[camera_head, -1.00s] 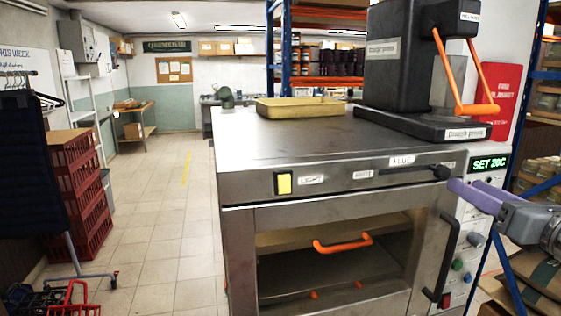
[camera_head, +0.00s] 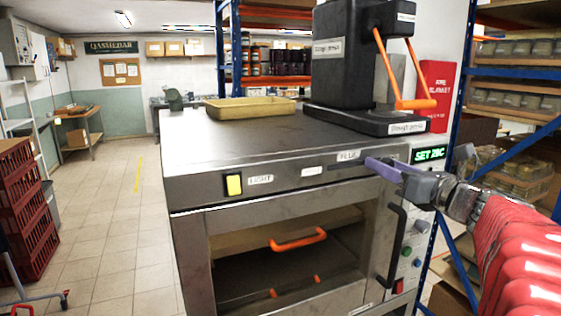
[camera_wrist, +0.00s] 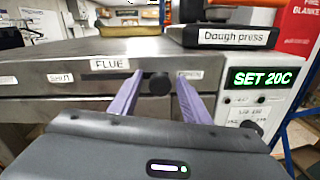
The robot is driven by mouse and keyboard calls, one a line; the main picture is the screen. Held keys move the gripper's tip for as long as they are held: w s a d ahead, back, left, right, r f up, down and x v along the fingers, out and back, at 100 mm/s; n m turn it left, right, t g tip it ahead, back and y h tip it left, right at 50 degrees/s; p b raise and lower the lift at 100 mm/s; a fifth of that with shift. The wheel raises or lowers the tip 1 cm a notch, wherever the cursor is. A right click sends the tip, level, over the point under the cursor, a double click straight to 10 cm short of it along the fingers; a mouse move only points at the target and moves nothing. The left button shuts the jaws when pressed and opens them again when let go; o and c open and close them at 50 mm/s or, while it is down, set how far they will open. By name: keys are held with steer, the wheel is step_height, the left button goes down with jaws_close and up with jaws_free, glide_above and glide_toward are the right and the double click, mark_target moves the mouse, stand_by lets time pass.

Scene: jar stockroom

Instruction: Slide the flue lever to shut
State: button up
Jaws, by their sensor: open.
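The flue lever's black knob (camera_wrist: 155,84) sits at the right end of a dark horizontal slot in the oven's steel front panel. A FLUE label (camera_wrist: 109,64) is above the slot. A label that seems to read SHUT (camera_wrist: 61,78) is at the slot's left, and a partly hidden label (camera_wrist: 190,75) is at its right. My gripper (camera_wrist: 157,80) is open, its two purple fingers on either side of the knob; I cannot tell whether they touch it. In the head view my gripper (camera_head: 376,164) is at the panel and hides the knob.
A yellow light switch (camera_head: 234,185) is left on the panel. A green SET 20C display (camera_head: 431,154) is just right of my gripper. The dough press (camera_head: 345,60) and a yellow tray (camera_head: 250,107) stand on the oven top. The black door handle (camera_head: 392,245) is below.

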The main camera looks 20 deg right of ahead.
steer(key=shift+c, duration=0.5)
jaws_close()
